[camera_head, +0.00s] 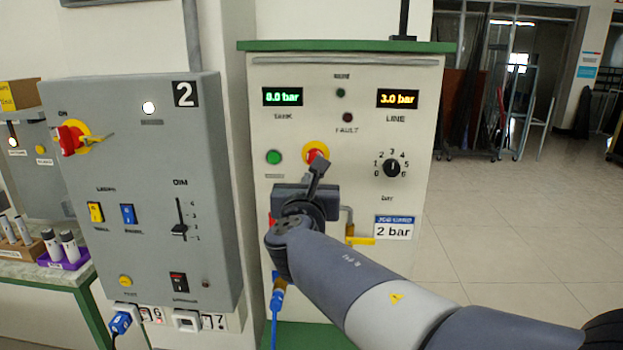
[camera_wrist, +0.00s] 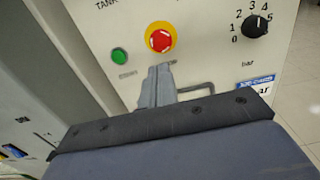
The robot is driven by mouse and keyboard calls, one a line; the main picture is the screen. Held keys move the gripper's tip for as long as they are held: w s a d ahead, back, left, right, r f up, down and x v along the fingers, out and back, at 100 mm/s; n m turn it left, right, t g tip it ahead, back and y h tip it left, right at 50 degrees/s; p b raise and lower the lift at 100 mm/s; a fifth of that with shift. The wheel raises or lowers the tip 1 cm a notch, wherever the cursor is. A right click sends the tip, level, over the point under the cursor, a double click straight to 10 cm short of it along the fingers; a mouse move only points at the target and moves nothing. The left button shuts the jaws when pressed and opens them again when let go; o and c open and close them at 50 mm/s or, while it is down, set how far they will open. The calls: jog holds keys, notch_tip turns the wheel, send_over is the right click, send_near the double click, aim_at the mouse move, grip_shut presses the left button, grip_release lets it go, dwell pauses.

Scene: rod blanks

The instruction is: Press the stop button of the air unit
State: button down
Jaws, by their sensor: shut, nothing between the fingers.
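The air unit (camera_head: 345,75) is a cream panel with a green top. It has a red mushroom button on a yellow ring (camera_head: 316,149), also in the wrist view (camera_wrist: 160,39). A green button (camera_head: 273,157) sits to its left, also in the wrist view (camera_wrist: 120,56). A sliver of something red (camera_head: 271,218) shows below the green button, mostly hidden by my wrist; I cannot tell what it is. My gripper (camera_head: 320,163) is shut and empty, its tips (camera_wrist: 160,67) just below the mushroom button in both views. I cannot tell whether they touch the panel.
A selector knob (camera_head: 391,168) is right of the mushroom button. Two displays (camera_head: 397,98) read 8.0 and 3.0 bar. A yellow-handled valve (camera_head: 360,240) and a blue hose (camera_head: 276,300) are low on the unit. A grey panel marked 2 (camera_head: 150,190) stands left. The floor at right is clear.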

jog(key=s, duration=0.3)
jog(key=shift+s+f, duration=0.1)
jog(key=shift+s, duration=0.2)
jog(key=shift+w, duration=0.2)
